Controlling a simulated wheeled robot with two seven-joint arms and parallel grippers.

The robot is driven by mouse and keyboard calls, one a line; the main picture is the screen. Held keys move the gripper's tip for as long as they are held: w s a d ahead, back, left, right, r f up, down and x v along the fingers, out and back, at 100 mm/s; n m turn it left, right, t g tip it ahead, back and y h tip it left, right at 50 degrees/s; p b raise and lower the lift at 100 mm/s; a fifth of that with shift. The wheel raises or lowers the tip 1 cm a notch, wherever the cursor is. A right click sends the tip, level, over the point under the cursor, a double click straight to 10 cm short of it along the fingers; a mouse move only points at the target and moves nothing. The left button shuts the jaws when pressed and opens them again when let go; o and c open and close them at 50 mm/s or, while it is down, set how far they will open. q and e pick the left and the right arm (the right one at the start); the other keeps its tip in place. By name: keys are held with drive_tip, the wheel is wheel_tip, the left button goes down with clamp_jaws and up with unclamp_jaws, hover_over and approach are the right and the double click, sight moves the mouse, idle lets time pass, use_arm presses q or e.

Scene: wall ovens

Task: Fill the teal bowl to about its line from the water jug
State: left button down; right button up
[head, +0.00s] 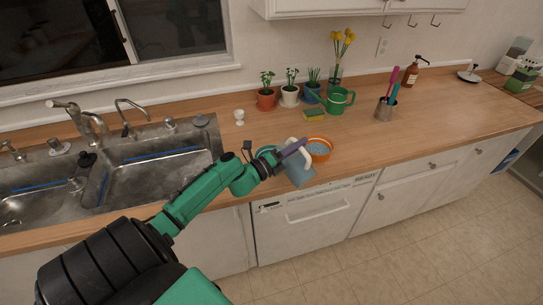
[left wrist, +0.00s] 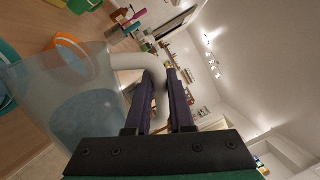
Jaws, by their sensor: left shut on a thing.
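My left gripper (head: 297,146) is shut on the white handle of a translucent water jug (head: 301,175). The handle (left wrist: 128,62) passes between the two fingers (left wrist: 168,95) in the left wrist view, and bluish water shows in the jug body (left wrist: 85,115). In the head view the jug is at the counter's front edge; its exact tilt is hard to tell. The teal bowl (head: 264,150) is behind my gripper, mostly hidden, so its line and water level do not show. My right gripper is not in view.
An orange bowl (head: 319,149) with bluish contents stands right of the jug. Behind are a sponge (head: 314,115), a green watering can (head: 339,100) and potted plants (head: 266,97). A sink (head: 155,165) lies left. The counter's right part is mostly clear.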

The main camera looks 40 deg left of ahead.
sight(310, 158)
use_arm(q)
drive_tip(key=shift+w+a+r+n+p, duration=0.1)
drive_tip(key=shift+a+r+n+p, duration=0.3)
drive_tip(key=shift+r+n+p, duration=0.15)
drive_tip(key=shift+w+a+r+n+y+p, duration=0.15)
drive_tip(key=shift+a+n+p, duration=0.1)
drive_tip(key=shift+a, duration=0.15)
drive_tip(key=shift+a+r+n+y+p, duration=0.1)
drive_tip(key=shift+a+n+y, duration=0.1)
drive_tip(key=shift+a, duration=0.2)
idle(0.8)
